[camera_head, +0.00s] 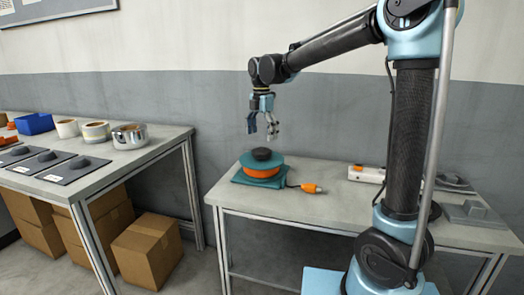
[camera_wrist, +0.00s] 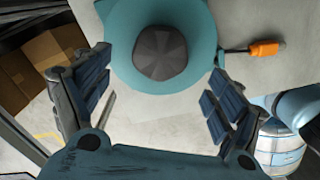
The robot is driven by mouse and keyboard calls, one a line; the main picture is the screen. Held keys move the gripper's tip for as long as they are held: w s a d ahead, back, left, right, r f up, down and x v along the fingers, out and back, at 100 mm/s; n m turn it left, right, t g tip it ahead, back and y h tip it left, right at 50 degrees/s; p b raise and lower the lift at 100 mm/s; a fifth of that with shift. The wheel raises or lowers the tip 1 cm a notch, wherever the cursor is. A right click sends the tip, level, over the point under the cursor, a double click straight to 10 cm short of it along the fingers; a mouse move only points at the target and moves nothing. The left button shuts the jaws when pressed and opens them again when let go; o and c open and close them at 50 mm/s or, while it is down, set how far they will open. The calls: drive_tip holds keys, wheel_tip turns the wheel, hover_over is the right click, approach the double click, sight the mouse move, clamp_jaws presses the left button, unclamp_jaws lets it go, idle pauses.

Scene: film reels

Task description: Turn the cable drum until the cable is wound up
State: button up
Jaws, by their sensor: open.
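The cable drum (camera_head: 262,172) lies flat on a teal base on the right-hand table, with a teal top, an orange band below it and a dark knob (camera_head: 262,154) in its middle. In the wrist view the drum's teal disc (camera_wrist: 125,60) and its grey faceted knob (camera_wrist: 160,53) are ahead of the fingers. An orange plug (camera_head: 311,188) on a short dark cable lies on the table right of the drum; it also shows in the wrist view (camera_wrist: 267,49). My gripper (camera_head: 262,130) is open and empty, pointing down above the drum, apart from the knob.
A white power strip (camera_head: 367,174) and grey parts (camera_head: 472,213) lie farther right on the table. The left table holds a blue bin (camera_head: 34,124), rolls, a metal pot (camera_head: 130,136) and dark pads. Cardboard boxes (camera_head: 147,250) stand on the floor beneath. The table's front middle is clear.

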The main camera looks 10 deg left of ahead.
sight(261, 150)
wheel_tip(261, 150, down, 7)
drive_tip(key=shift+r, duration=0.15)
idle(0.4)
drive_tip(key=c, duration=1.5)
drive_tip(key=shift+s+a, duration=0.15)
